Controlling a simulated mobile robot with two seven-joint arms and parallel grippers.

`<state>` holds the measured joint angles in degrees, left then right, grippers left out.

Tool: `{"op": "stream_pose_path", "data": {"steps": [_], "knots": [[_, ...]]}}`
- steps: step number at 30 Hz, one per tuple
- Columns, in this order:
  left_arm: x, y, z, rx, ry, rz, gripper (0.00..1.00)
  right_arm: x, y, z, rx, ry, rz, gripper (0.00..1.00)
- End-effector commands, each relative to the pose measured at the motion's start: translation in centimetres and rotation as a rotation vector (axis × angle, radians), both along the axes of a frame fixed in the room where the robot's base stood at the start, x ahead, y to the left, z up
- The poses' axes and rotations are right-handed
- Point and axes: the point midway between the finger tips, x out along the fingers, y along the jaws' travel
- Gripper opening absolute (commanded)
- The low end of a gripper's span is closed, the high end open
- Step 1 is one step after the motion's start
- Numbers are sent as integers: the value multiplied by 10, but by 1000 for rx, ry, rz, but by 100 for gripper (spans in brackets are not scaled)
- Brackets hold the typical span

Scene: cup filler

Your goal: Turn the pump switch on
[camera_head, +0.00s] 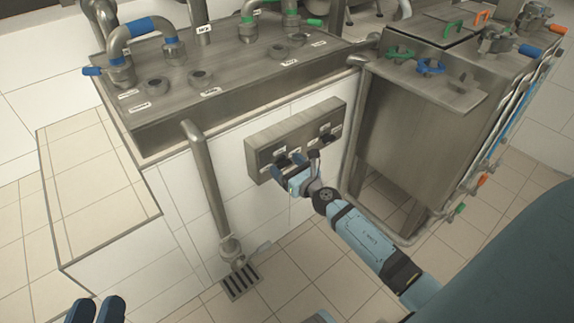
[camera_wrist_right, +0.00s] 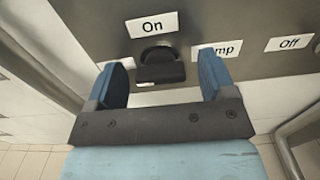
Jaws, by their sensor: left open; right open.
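The pump switch is a black knob (camera_wrist_right: 160,66) on a grey metal panel. It sits under an "On" label (camera_wrist_right: 152,25), with a partly covered label ending in "mp" (camera_wrist_right: 222,50) and an "Off" label (camera_wrist_right: 289,43) to its right. My right gripper (camera_head: 287,170) is open at the left part of the panel (camera_head: 258,153). In the right wrist view its blue fingers stand on either side of the knob, with visible gaps; contact cannot be told.
Above the panel is a steel counter (camera_head: 235,85) with pipes and valves. A vertical pipe (camera_head: 208,185) runs down to a floor drain (camera_head: 241,283) left of my right arm. A steel tank (camera_head: 405,130) stands close on the right. Tiled floor is free below.

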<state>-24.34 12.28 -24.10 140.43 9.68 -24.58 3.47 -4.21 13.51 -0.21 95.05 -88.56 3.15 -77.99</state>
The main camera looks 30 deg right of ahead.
Motion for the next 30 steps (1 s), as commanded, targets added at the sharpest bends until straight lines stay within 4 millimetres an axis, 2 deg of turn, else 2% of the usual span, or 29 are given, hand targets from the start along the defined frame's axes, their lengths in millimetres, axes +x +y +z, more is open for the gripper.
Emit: {"op": "stream_pose_path", "data": {"steps": [7,13,23,30], "knots": [[0,0,0,0,0,0,43,0,0,0,0,0,0,74],[0,0,0,0,1,0,43,0,0,0,0,0,1,28],[0,0,0,0,1,0,43,0,0,0,34,3,1,27],[0,0,3,-3,-6,2,43,0,0,0,161,14,1,27]]}}
